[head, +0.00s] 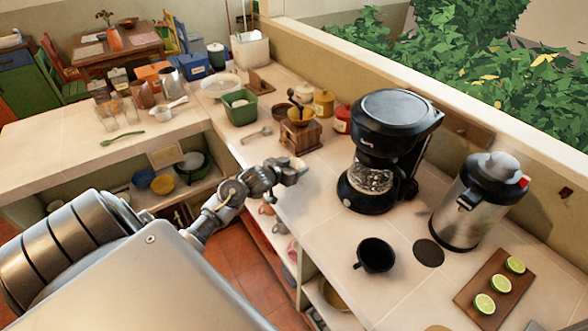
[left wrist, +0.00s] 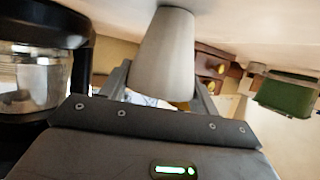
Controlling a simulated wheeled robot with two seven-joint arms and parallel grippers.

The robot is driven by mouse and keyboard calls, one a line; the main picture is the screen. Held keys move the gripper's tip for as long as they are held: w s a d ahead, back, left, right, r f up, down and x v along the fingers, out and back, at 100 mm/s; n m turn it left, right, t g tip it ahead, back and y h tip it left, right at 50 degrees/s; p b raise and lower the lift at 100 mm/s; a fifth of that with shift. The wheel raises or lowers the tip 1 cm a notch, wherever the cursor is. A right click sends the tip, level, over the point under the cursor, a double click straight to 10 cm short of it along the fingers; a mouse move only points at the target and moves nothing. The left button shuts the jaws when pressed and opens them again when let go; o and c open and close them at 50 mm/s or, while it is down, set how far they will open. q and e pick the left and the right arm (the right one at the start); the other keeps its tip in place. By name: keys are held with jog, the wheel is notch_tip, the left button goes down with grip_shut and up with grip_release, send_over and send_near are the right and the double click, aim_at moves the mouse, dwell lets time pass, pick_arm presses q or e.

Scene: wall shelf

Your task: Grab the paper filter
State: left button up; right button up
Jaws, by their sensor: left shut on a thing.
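The paper filter (left wrist: 163,50) is a pale, plain, tapered piece in the left wrist view, which shows the counter upside down. My left gripper (head: 297,172) is shut on it, with one finger on each side. In the head view my gripper is low over the counter, left of the coffee maker, and mostly hides the filter. I cannot tell whether the filter touches the counter. My right gripper is not in view.
The coffee maker (head: 385,135) stands right of my gripper, the wooden grinder (head: 301,135) behind it. A black cup-like holder (head: 375,256), a steel flask (head: 480,205) and a lime board (head: 497,286) stand at the front right. A green basket (head: 240,107) is farther back.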

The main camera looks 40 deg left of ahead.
pick_arm(q)
jog(key=shift+r, duration=0.1)
jog(key=shift+r+b, duration=0.45)
jog(key=shift+r, duration=0.15)
jog(key=shift+r+b, duration=0.4)
jog(key=shift+r, duration=0.5)
jog(key=r+v, duration=0.1)
jog(key=v, duration=0.7)
jog(key=w+a+r+v, duration=0.1)
jog(key=r+v, duration=0.1)
jog(key=v, duration=0.6)
jog(key=shift+d+r+p, duration=0.4)
jog(key=shift+p, duration=0.05)
jog(key=shift+s, duration=0.1)
